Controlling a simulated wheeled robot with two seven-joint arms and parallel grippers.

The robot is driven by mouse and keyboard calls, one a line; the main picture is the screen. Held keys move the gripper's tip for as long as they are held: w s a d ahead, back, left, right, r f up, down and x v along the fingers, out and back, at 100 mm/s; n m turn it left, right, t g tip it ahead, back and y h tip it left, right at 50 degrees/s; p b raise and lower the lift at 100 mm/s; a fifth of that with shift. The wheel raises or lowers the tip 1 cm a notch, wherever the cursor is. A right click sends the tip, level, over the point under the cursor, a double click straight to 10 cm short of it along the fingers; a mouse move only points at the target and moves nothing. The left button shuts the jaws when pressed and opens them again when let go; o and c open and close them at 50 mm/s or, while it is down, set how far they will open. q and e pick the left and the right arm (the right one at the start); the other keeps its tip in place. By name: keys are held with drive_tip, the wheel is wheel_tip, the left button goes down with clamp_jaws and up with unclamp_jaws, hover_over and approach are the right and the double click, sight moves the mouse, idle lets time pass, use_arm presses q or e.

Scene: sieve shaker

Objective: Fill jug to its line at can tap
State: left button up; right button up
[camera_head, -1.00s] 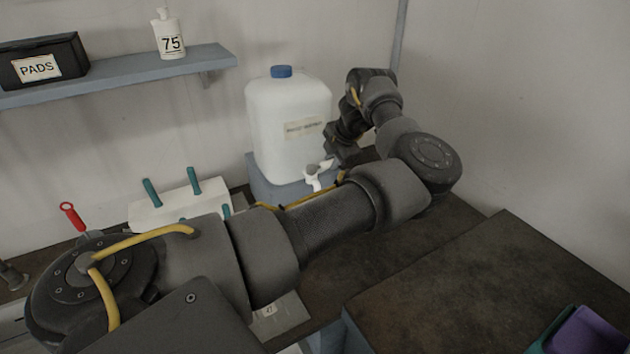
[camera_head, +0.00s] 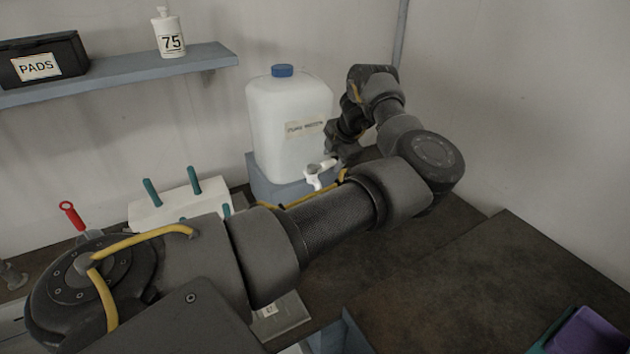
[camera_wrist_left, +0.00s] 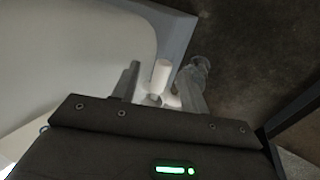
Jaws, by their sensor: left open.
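The can (camera_head: 288,130) is a white container with a blue cap and a label, standing on a grey-blue stand (camera_head: 262,188) by the back wall. Its white tap (camera_head: 316,175) sticks out low at the front. My left gripper (camera_head: 334,157) is right beside the tap, partly hidden by my arm. In the left wrist view my left gripper (camera_wrist_left: 160,88) is open, with the white tap lever (camera_wrist_left: 160,76) showing between its fingers. A small clear, round-ended shape (camera_wrist_left: 201,64) shows by the right finger; I cannot tell whether it is the jug. My right gripper is out of view.
A shelf (camera_head: 130,73) at the upper left holds a PADS box (camera_head: 40,60) and a bottle marked 75 (camera_head: 170,38). A white rack with teal handles (camera_head: 165,206) stands left of the can. Purple and teal bins (camera_head: 588,330) are at lower right.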

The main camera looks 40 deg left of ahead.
use_arm(q)
drive_tip(key=b+v, duration=0.1)
drive_tip(key=v, duration=0.9)
drive_tip(key=shift+b, duration=0.35)
drive_tip(key=shift+r, duration=0.15)
